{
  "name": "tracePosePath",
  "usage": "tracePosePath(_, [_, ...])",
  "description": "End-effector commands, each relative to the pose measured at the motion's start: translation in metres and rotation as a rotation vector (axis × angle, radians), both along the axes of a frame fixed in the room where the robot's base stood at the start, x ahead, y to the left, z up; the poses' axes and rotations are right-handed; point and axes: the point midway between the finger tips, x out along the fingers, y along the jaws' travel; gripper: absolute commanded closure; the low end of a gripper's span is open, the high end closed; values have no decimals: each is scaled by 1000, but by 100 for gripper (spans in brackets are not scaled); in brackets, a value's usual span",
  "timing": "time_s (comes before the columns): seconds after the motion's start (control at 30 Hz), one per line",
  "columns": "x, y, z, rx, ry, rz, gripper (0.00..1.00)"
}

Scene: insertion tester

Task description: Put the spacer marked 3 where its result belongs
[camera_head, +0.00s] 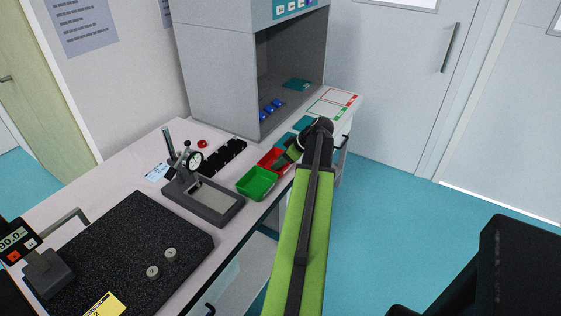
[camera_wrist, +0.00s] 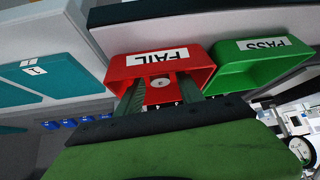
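A small round grey spacer (camera_wrist: 159,82) shows between my two fingertips in the wrist view. Its mark is too small to read for sure. My gripper (camera_wrist: 160,84) appears shut on it, with a finger against each side, at the red bin labelled FAIL (camera_wrist: 193,60). Whether the spacer touches the bin floor I cannot tell. The green bin labelled PASS (camera_wrist: 232,76) stands beside the red one. In the head view my gripper (camera_head: 280,165) reaches over the red bin (camera_head: 267,158), left of the arm, and the spacer is hidden. The green bin (camera_head: 257,182) looks empty.
Two spacers (camera_head: 152,271) (camera_head: 170,253) lie on the black granite plate (camera_head: 120,225). A dial gauge stand (camera_head: 215,205) stands left of the green bin. A grey cabinet (camera_head: 220,65) with blue pieces (camera_head: 266,110) is behind. Teal mats (camera_head: 285,139) lie beyond the red bin.

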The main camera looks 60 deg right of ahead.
Motion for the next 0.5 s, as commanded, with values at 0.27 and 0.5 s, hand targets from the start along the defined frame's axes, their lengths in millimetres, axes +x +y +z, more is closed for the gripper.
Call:
tracePosePath(0.27, [0, 0, 0, 0, 0, 0, 52])
tracePosePath(0.5, [-17, -2, 34, 0, 0, -2, 52])
